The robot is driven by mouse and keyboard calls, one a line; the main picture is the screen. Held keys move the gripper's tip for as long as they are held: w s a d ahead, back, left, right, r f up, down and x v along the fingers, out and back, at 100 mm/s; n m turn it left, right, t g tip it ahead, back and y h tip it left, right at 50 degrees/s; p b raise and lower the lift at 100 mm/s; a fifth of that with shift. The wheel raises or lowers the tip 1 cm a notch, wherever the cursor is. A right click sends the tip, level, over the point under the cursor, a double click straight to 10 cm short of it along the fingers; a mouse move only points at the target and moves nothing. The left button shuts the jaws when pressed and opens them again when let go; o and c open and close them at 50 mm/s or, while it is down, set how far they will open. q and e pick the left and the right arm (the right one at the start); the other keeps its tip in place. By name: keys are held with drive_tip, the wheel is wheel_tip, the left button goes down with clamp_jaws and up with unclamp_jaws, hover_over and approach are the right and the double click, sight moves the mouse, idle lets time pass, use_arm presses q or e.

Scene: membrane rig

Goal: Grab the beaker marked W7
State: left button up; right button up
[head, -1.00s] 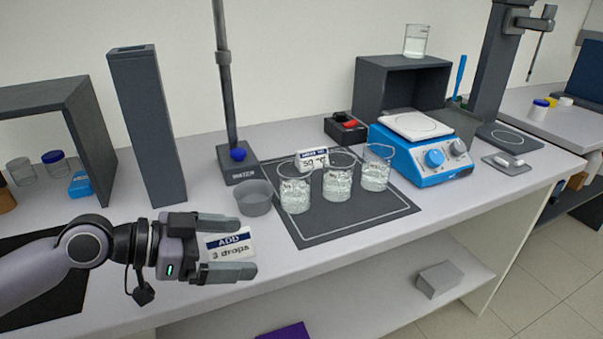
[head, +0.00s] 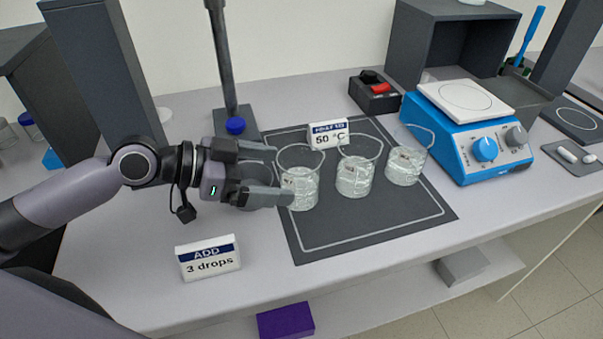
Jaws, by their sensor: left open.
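Three clear glass beakers with clear contents stand upright on a dark mat (head: 350,228) with a pale outline: the left beaker (head: 303,187), the middle beaker (head: 354,178) and the right beaker (head: 405,170). Each has a small label, too small to read, so I cannot tell which is W7. My left gripper (head: 281,173) is open, its fingers pointing right at the left beaker. Its lower fingertip overlaps that beaker's left edge in the picture; I cannot tell whether they touch. My right gripper is out of view.
A "50 °C" sign (head: 328,133) stands behind the beakers, and an "ADD 3 drops" sign (head: 209,260) near the front edge. A blue hotplate (head: 485,150) is to the right. A stand with a pole (head: 222,60) rises behind my gripper, which partly hides a grey cup.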

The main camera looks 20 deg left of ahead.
sight(299, 175)
use_arm(q)
drive_tip(key=p+x, duration=0.1)
drive_tip(key=x, duration=0.4)
drive_tip(key=shift+w+r, duration=0.1)
drive_tip(key=shift+w, duration=0.05)
drive_tip(key=shift+w+d+f+p, duration=0.2)
drive_tip(key=shift+d+f+p, duration=0.05)
drive_tip(key=shift+d+p, duration=0.05)
drive_tip(key=c, duration=1.1)
